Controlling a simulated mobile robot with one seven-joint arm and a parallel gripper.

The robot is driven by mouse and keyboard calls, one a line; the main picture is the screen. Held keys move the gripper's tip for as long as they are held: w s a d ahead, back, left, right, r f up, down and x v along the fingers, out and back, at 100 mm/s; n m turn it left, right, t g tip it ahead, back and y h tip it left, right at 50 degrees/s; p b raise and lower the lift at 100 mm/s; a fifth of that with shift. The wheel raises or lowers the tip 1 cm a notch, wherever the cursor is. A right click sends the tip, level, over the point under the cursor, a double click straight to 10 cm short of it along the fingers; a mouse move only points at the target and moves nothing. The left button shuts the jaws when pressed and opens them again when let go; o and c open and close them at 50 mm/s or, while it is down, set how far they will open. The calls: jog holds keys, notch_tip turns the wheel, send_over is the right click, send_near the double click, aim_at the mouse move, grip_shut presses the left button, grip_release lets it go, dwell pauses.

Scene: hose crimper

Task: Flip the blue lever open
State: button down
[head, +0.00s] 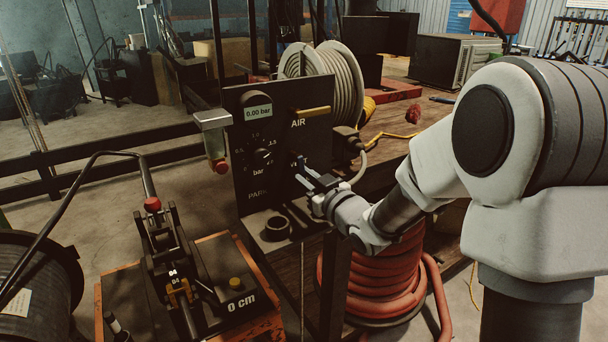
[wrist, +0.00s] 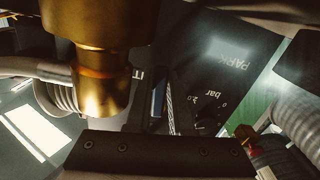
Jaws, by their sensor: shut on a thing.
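The blue lever (head: 301,162) is a small bluish piece low on the right of the black control panel (head: 262,184). My gripper (head: 305,176) reaches it from the right, its fingers shut on it. The fingers cover much of the lever, so its exact angle is hard to tell. In the wrist view a narrow blue strip, seemingly the lever (wrist: 158,98), stands near the middle, close to the panel face.
A yellow handle (head: 312,111) sits beside the AIR label, above my gripper. A dial knob (head: 262,155) is to the left. A brass fitting (wrist: 100,60) looms close in the wrist view. A hose reel (head: 322,75) stands behind the panel; red hose (head: 375,275) lies below.

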jog(key=shift+s+a+m, duration=0.2)
jog(key=shift+a+m, duration=0.05)
jog(key=shift+m, duration=0.65)
jog(key=c, duration=0.8)
grip_release()
